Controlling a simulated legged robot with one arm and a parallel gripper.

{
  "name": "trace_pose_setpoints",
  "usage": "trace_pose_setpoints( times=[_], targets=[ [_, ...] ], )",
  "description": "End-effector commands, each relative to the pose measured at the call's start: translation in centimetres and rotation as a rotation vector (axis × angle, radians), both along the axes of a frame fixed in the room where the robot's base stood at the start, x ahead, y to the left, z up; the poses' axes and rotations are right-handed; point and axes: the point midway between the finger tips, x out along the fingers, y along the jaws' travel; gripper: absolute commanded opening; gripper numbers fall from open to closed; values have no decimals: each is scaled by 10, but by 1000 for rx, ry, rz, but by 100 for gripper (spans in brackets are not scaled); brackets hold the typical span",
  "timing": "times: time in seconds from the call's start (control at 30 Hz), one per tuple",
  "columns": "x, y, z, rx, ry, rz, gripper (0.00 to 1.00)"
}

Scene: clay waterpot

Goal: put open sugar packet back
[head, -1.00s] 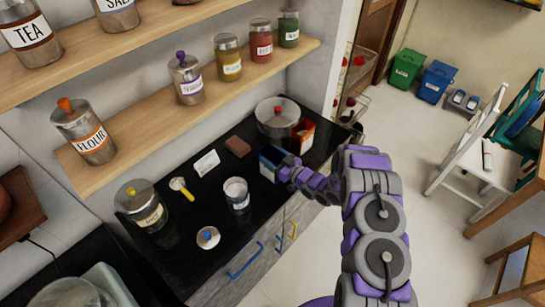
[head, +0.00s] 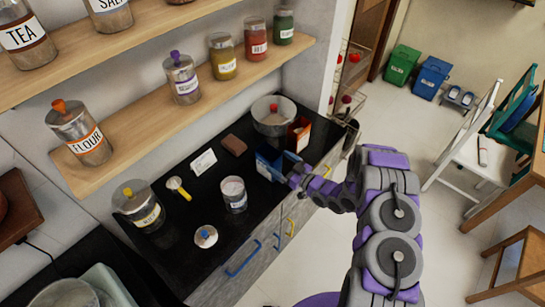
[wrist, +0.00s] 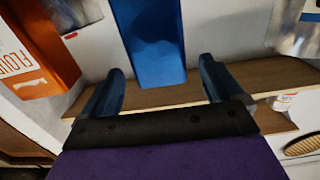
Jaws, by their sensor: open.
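A blue packet (head: 266,168), seemingly the sugar packet, stands on the black counter near its front edge; its label cannot be read. In the wrist view the blue packet (wrist: 150,40) is upright, straight ahead between the lines of my two fingers. My gripper (wrist: 163,70) is open, with one finger on each side and nothing held. In the head view my gripper (head: 289,171) is close at the packet's right side; whether it touches cannot be told.
A glass jar (head: 233,194), a yellow-handled scoop (head: 178,187), a white card (head: 203,162) and a brown block (head: 233,145) are on the counter. A shelf of jars (head: 190,95) hangs above.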

Motion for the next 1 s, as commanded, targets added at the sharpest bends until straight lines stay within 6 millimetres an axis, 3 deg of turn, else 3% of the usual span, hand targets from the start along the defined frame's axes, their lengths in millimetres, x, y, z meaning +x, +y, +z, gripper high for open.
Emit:
trace_pose_setpoints(
  times=[0.1,0.3,0.63,0.87,1.0],
  targets=[
    [-12,-19,1,1,-1,-4,94],
    [-27,-38,0,1,-1,-2,94],
    [-35,-46,0,0,-1,0,94],
    [-18,-56,5,-109,20,-28,94],
    [6,-81,16,-288,72,-96,94]
  ],
)
